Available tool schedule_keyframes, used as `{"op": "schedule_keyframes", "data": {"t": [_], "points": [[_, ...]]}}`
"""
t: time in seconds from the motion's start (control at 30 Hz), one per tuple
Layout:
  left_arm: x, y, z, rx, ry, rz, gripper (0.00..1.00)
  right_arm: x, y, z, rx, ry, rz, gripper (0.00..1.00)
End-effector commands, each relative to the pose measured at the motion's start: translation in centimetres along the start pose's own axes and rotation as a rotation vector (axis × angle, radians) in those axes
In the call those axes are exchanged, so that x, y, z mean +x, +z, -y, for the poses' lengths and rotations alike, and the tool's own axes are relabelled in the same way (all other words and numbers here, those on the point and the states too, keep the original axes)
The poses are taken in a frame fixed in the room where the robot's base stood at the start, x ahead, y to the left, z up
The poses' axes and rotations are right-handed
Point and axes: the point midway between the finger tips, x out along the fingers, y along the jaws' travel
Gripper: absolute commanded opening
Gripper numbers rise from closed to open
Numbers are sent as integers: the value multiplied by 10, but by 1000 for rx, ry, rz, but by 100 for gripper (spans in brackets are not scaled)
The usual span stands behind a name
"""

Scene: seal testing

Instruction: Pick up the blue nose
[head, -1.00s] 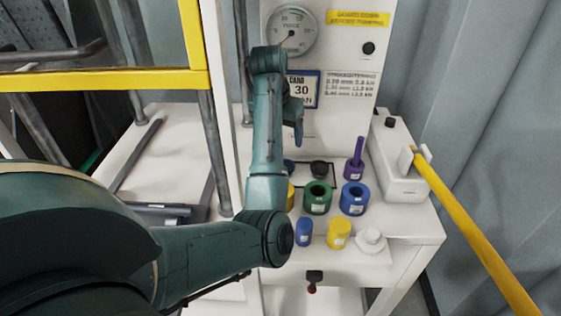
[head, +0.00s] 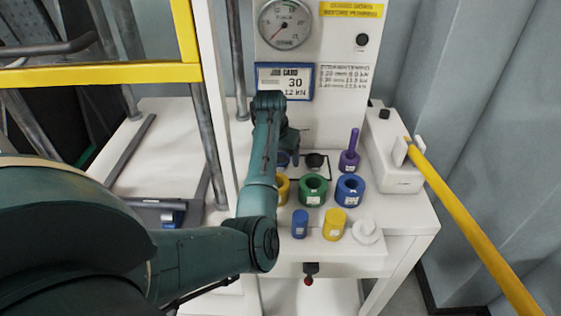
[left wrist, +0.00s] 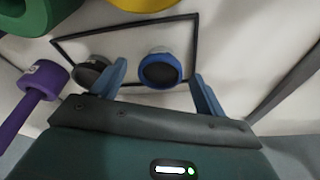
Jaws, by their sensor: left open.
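A round blue piece with a dark face (left wrist: 158,72) stands in the black outlined square in the left wrist view. In the head view only part of this blue piece (head: 283,160) shows past my arm. My left gripper (left wrist: 160,72) is open, with one finger on each side of the piece in the picture; contact cannot be told. In the head view the left gripper (head: 289,143) points down above the square, its fingers mostly hidden. A blue cylinder (head: 300,224) and a blue ring (head: 349,190) stand nearby. Which is called the nose cannot be told. My right gripper is not in view.
A black knob (head: 315,161) sits beside the blue piece, and a purple handled piece (head: 349,152) stands right of it. Green (head: 312,190) and yellow (head: 334,224) pieces stand in front. The white machine panel with a gauge (head: 285,25) rises behind.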

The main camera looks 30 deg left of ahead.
Motion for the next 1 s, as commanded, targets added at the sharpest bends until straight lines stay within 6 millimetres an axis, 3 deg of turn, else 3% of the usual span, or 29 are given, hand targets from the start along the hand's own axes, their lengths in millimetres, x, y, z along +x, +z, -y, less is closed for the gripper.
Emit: {"op": "schedule_keyframes", "data": {"t": [0.3,0.9,1.0], "points": [[5,0,0,-1,-1,-1,72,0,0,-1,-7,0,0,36],[5,0,0,-1,-1,-1,23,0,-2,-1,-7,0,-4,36],[4,-1,0,-1,-1,-3,20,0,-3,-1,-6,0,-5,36]]}}
